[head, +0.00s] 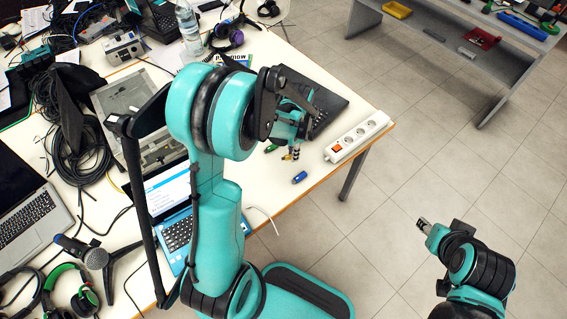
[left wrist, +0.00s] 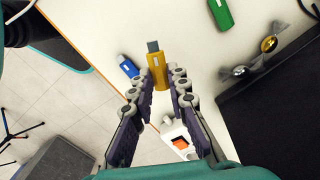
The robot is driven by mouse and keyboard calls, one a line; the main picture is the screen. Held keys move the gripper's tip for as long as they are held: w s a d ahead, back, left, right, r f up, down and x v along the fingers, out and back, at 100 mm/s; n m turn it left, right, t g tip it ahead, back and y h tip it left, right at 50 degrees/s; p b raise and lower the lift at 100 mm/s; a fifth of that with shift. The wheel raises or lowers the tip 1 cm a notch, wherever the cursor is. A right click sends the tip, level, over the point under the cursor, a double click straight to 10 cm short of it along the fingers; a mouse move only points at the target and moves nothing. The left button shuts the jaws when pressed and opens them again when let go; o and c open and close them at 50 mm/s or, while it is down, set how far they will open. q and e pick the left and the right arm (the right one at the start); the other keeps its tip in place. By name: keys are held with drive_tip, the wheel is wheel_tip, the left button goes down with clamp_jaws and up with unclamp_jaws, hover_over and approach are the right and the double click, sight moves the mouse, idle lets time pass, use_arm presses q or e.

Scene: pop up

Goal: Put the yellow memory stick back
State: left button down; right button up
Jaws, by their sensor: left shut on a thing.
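The yellow memory stick (left wrist: 158,76) is between the fingertips of my left gripper (left wrist: 161,87), its metal plug pointing away from the palm. In the head view my left gripper (head: 293,152) is over the right part of the white table, and the stick in it is small and partly hidden. A blue memory stick (head: 300,177) lies near the table's front edge; it also shows in the left wrist view (left wrist: 128,67). A green memory stick (head: 271,148) lies farther in, also in the left wrist view (left wrist: 221,14). My right gripper (head: 425,225) is over the floor; its jaw state is unclear.
A white power strip (head: 358,137) lies at the table's right edge. A closed black laptop (head: 325,103) is behind my left gripper. Wrapped sweets (left wrist: 269,43) lie beside it. An open laptop, cables, headphones and a microphone (head: 96,258) crowd the left.

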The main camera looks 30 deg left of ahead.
sight(284, 165)
use_arm(q)
drive_tip(key=a+f, duration=0.1)
drive_tip(key=s+a+f, duration=0.1)
drive_tip(key=a, duration=0.1)
drive_tip(key=shift+b, duration=0.4)
drive_tip(key=shift+f+b, duration=1)
drive_tip(key=shift+f, duration=0.95)
drive_tip(key=shift+f, duration=0.1)
drive_tip(key=c, duration=1.5)
unclamp_jaws()
